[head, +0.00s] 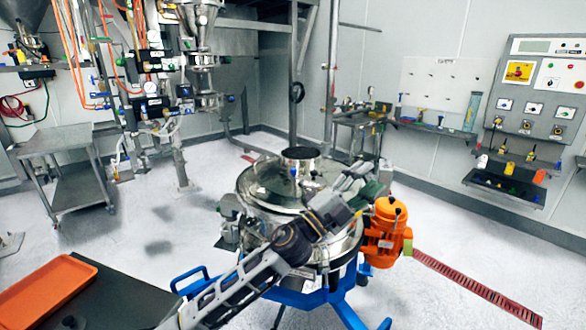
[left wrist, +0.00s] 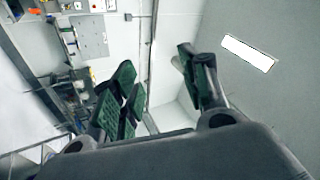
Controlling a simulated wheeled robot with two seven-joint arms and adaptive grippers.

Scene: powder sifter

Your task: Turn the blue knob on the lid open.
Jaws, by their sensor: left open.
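The powder sifter is a round steel vessel with a shiny lid (head: 262,187) in the middle of the head view. A short steel cylinder (head: 300,157) rises from the lid. A small blue part that looks like the knob (head: 293,172) shows at the front of this cylinder. My left gripper (head: 366,181) is above the right side of the lid, apart from the blue part and to its right. In the left wrist view its green-padded fingers (left wrist: 158,75) are spread with nothing between them; the knob does not show there. My forearm hides the lid's front right. My right gripper is not visible.
An orange motor (head: 387,232) is mounted at the sifter's right, close to my left gripper. A blue frame (head: 330,299) carries the sifter. An orange tray (head: 45,295) lies on a dark table at lower left. A steel cart (head: 62,165) stands at left; open floor surrounds the sifter.

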